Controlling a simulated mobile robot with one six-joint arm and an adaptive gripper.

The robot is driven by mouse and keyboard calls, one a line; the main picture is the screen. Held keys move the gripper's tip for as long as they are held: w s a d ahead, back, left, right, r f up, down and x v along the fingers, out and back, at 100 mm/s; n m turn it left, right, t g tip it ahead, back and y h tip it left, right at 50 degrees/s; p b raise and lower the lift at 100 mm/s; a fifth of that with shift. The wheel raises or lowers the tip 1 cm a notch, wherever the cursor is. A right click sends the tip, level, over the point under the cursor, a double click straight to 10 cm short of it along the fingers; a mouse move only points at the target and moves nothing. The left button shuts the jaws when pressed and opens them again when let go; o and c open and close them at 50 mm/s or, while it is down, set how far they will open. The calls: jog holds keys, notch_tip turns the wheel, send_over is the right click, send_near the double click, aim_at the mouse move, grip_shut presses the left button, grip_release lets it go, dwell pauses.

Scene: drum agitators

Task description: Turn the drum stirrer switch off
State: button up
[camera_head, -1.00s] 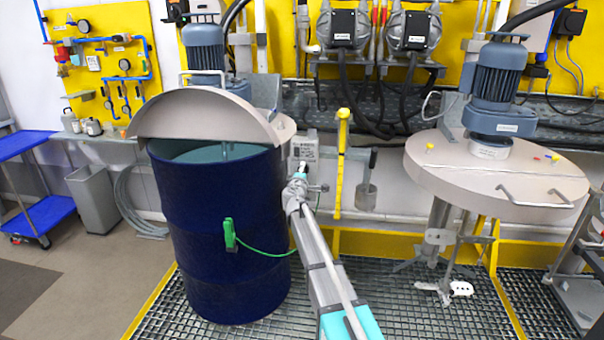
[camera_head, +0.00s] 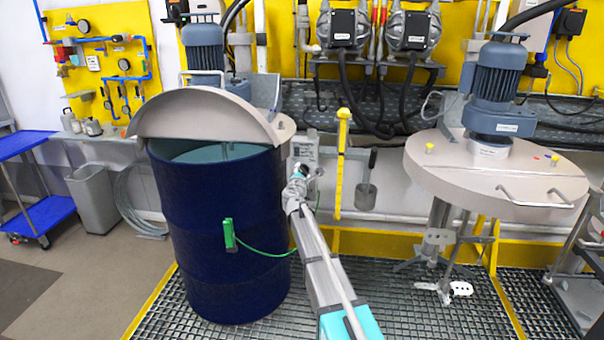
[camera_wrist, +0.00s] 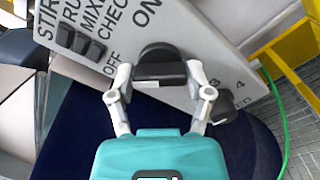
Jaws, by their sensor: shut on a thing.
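The switch is a black knob (camera_wrist: 160,66) on a grey control panel (camera_wrist: 215,32) marked ON and OFF in the wrist view. My gripper (camera_wrist: 160,82) has one finger on each side of the knob and is shut on it. The knob's pointer direction cannot be told, as its face is partly hidden. In the head view my gripper (camera_head: 299,180) reaches the grey panel (camera_head: 305,146) just right of the blue drum (camera_head: 215,240), and hides the switch there.
A second smaller black knob (camera_wrist: 225,106) sits lower right on the panel. Black rocker switches (camera_wrist: 80,40) are at its left. A green clamp (camera_head: 229,235) with a cable is on the drum. A yellow post (camera_head: 341,165) stands right of the panel. A second stirrer lid (camera_head: 500,180) is farther right.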

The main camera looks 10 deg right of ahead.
jog(key=shift+w, duration=0.1)
dwell(0.3)
jog(key=o, duration=1.1)
jog(key=shift+o, duration=0.2)
jog(key=v, duration=1.2)
